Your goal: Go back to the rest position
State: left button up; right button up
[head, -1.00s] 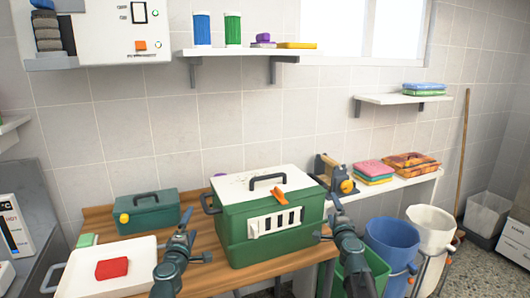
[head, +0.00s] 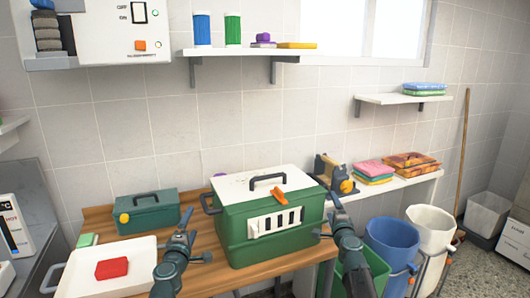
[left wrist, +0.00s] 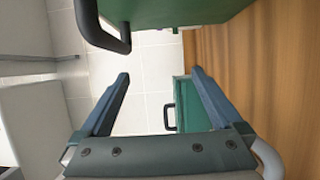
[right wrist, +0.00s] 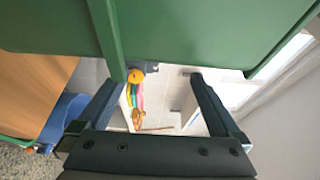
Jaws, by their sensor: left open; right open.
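My left gripper (head: 183,242) is in front of the table, to the left of the large green box (head: 232,240) with a white lid. It is open and empty; its two fingers show apart in the left wrist view (left wrist: 163,85). My right gripper (head: 333,214) is at the right side of the green box, over the table's right end. It is open and empty in the right wrist view (right wrist: 157,85). The green box is closed, with a dark handle on its lid and an orange latch piece at the front edge.
A white tray (head: 140,250) with a red block (head: 112,268) lies on the left of the table. A small green case (head: 147,213) stands behind. Blue (head: 391,238) and white bins (head: 432,225) stand right. A shelf (head: 395,184) holds folded towels (head: 374,169).

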pick_arm(q)
jog(key=w, duration=1.2)
pick_arm(e)
jog(key=shift+w+a, duration=0.1)
jog(key=shift+w, duration=0.9)
pick_arm(q)
jog(key=shift+d, duration=0.1)
pick_arm(e)
jog(key=shift+s, duration=0.15)
